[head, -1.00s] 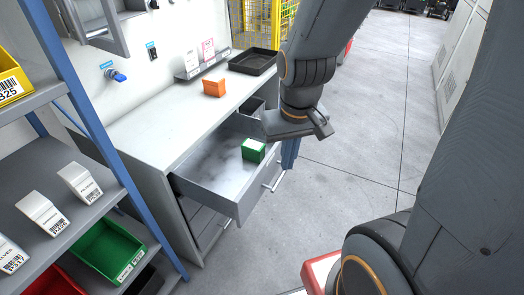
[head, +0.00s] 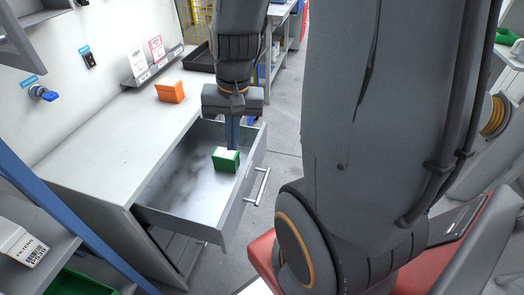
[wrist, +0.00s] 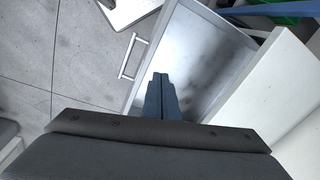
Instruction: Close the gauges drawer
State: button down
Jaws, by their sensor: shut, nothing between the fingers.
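An open grey drawer (head: 170,203) sticks out from under the white worktop; I cannot read a label on it. Its front has a bar handle (head: 258,187), which also shows in the wrist view (wrist: 128,57). A green box with a white top (head: 226,162) lies inside near the far front corner. My gripper (head: 231,148) points down over that end of the drawer, its blue fingers shut and empty, the tips by the box in the head view. I cannot tell whether they touch it. The wrist view shows the fingertips (wrist: 160,75) against the drawer interior.
An orange block (head: 170,92) and a black tray (head: 200,58) are on the worktop (head: 120,140). A shelf rack with a blue post (head: 60,215) stands at the left. Another drawer shows below the open one. Grey floor lies clear beyond the drawer front.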

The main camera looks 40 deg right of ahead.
jog(key=w+d+f+m+t+y+b, duration=0.1)
jog(key=d+f+m+b, duration=0.4)
jog(key=d+m, duration=0.6)
jog(key=w+d+f+m+t+y+b, duration=0.1)
jog(key=d+f+m+b, duration=0.4)
jog(key=d+m, duration=0.55)
jog(key=w+a+f, duration=0.4)
jog(key=w+f, duration=0.1)
jog(key=f, duration=0.4)
jog(key=shift+w+a+f, duration=0.15)
jog(key=shift+w+f, duration=0.15)
jog(key=shift+w, duration=0.1)
